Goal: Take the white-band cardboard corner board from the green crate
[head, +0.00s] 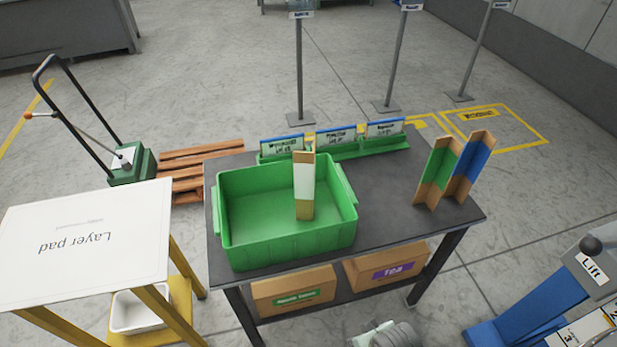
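The white-band cardboard corner board (304,178) stands upright inside the green crate (290,241), right of the crate's middle. Its band is white, with bare brown cardboard above and below. The crate is open at the top and sits on the dark table (380,223). The rest of the crate's floor that shows is empty.
Corner boards with a green band (437,170) and a blue band (468,165) stand at the table's right end. A green rack with labelled cards (337,134) lines the back edge. A layer pad (80,243) lies on a stand at left. Boxes (293,291) sit below.

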